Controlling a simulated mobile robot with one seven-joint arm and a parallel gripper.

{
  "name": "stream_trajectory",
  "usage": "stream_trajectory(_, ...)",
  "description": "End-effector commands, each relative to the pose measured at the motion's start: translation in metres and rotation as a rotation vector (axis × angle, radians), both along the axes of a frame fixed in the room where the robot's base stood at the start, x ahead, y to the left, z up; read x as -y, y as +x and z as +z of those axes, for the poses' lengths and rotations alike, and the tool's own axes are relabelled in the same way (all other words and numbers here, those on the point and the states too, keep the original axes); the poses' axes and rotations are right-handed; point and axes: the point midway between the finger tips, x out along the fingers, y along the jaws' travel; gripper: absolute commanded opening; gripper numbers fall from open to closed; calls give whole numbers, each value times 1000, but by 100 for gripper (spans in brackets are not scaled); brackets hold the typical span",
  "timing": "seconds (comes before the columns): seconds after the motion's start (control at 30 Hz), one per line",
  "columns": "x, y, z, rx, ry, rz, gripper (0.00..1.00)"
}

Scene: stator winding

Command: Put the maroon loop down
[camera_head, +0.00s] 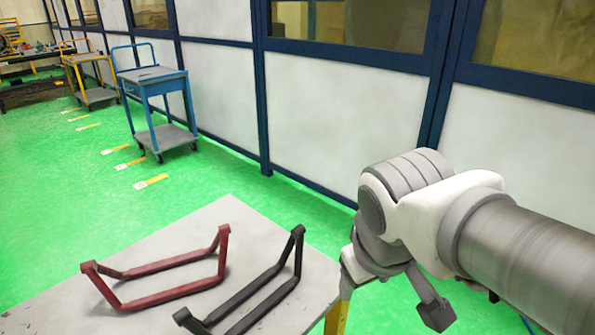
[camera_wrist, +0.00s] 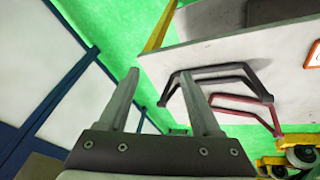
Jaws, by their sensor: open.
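The maroon loop (camera_head: 172,295) is an angular bar frame resting on the grey table (camera_head: 215,218) at the left in the head view.
A similar black loop (camera_head: 264,307) lies on the table right of the maroon one, apart from it and nearer my gripper. A blue cart (camera_head: 152,82) and a yellow cart (camera_head: 85,72) stand far back by the white wall panels. The green floor (camera_head: 80,190) between is open.

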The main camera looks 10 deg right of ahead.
Motion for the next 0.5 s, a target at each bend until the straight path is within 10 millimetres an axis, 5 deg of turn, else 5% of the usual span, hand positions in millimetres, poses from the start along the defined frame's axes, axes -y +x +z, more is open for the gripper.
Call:
stream_trajectory(0.2, -2, -15, 13, 113, 173, -177, 65)
stream_trajectory(0.5, -3, -17, 15, 128, 202, -202, 65)
